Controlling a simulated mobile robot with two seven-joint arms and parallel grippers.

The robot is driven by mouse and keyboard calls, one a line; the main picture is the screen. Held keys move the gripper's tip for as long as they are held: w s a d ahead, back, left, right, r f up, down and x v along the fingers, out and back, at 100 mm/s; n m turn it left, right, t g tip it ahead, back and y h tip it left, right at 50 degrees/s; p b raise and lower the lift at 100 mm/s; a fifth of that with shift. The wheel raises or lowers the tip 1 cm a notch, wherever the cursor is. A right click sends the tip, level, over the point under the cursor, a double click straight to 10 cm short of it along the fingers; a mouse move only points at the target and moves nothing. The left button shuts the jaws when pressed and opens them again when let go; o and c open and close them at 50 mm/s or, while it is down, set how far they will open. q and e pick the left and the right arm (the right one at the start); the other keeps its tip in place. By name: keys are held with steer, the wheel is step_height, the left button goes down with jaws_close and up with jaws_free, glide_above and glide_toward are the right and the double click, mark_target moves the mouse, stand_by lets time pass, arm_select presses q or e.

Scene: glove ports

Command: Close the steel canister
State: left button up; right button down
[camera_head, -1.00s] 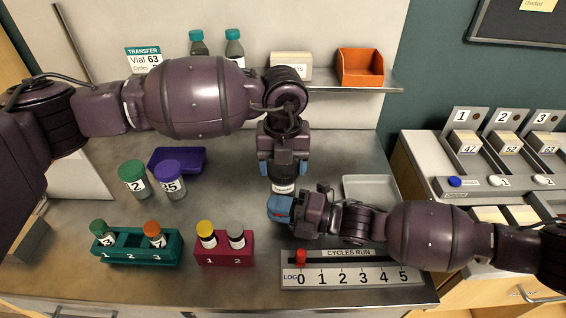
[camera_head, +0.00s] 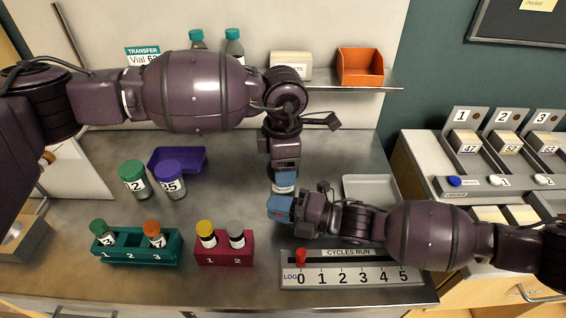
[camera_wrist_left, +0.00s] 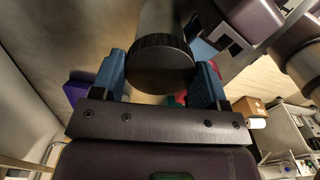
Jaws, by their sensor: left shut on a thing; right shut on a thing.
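The steel canister (camera_head: 284,188) stands in the middle of the bench, mostly hidden by both grippers in the head view. In the left wrist view the canister's grey body (camera_wrist_left: 161,22) shows with a dark ridged lid (camera_wrist_left: 160,66) at its end. My left gripper (camera_head: 284,177) comes down from above and is shut on the lid, with its blue fingers on both sides of it. My right gripper (camera_head: 281,207) comes from the right and is shut on the canister's body below. Whether a gap remains between lid and body cannot be told.
A teal rack (camera_head: 137,248) and a red rack (camera_head: 224,249) hold vials at the front. Two capped jars (camera_head: 134,180) and a purple tray (camera_head: 178,160) stand left. A cycle counter strip (camera_head: 352,274) lies in front of the right arm. A grey tray (camera_head: 369,188) sits behind it.

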arm_select(q)
steer(key=m, duration=0.5)
steer(key=shift+m, duration=0.4)
steer(key=m, duration=0.5)
steer(key=shift+m, duration=0.3)
steer(key=m, duration=0.5)
steer(key=shift+m, duration=0.3)
steer(key=m, duration=0.4)
steer(key=o, duration=1.1)
step_height(320, 180, up, 12)
arm_select(e)
steer(key=c, duration=1)
jaws_free()
